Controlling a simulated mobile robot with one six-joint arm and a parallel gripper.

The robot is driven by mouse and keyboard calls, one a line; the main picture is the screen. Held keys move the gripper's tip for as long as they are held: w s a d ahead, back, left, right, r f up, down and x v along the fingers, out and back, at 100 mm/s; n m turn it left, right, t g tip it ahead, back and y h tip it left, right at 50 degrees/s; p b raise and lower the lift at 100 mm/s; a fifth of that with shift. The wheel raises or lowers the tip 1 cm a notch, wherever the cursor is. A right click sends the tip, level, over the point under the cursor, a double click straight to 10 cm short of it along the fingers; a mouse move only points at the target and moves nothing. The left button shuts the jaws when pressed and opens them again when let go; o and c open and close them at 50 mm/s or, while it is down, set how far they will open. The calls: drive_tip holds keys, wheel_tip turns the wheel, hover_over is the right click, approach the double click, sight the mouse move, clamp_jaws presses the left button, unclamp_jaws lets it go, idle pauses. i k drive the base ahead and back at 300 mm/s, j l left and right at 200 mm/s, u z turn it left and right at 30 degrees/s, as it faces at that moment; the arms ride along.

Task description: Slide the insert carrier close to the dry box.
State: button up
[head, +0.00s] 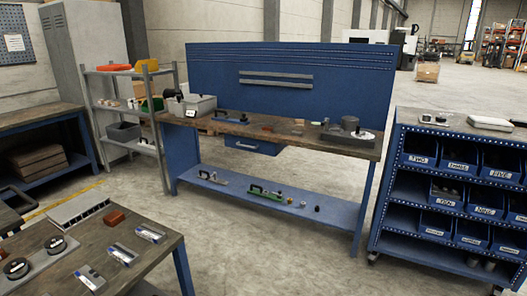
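A grey lidded box (193,106) with a dark handle and a small white display or label stands at the left end of the blue workbench's top; it looks like the dry box. Just right of it, a low flat piece with a dark raised handle (232,117) lies on the same top; it may be the insert carrier, but it is too small to be sure. A gap of bare bench top seems to lie between the two. My gripper is not in view.
The workbench top (285,138) also holds small parts and a round grey device (348,132) at its right end. Handled tools lie on its lower shelf (325,208). A nearer table (150,262) stands lower left, a bin rack (450,190) right. Floor between is clear.

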sight(226, 119)
drive_tip(key=i+u, duration=0.1)
drive_tip(key=i, duration=0.4)
drive_tip(key=i+l+u, duration=0.15)
drive_tip(key=i, duration=0.4)
drive_tip(key=i+l+u, duration=0.1)
drive_tip(key=i, duration=0.4)
drive_tip(key=i+l+u, duration=0.15)
drive_tip(key=i, duration=0.35)
drive_tip(key=i+l+u, duration=0.1)
drive_tip(key=i+l, duration=0.2)
drive_tip(key=i, duration=0.2)
drive_tip(key=i+j, duration=0.15)
drive_tip(key=i, duration=0.3)
drive_tip(key=i+j+z, duration=0.1)
drive_tip(key=i, duration=0.35)
drive_tip(key=i+j+z, duration=0.1)
drive_tip(key=i, duration=0.4)
drive_tip(key=i+j, duration=0.25)
drive_tip(key=i, duration=0.2)
drive_tip(key=i+j+z, duration=0.1)
drive_tip(key=i, duration=0.35)
drive_tip(key=i+j, duration=0.35)
drive_tip(key=i+z, duration=0.05)
drive_tip(key=i, duration=0.05)
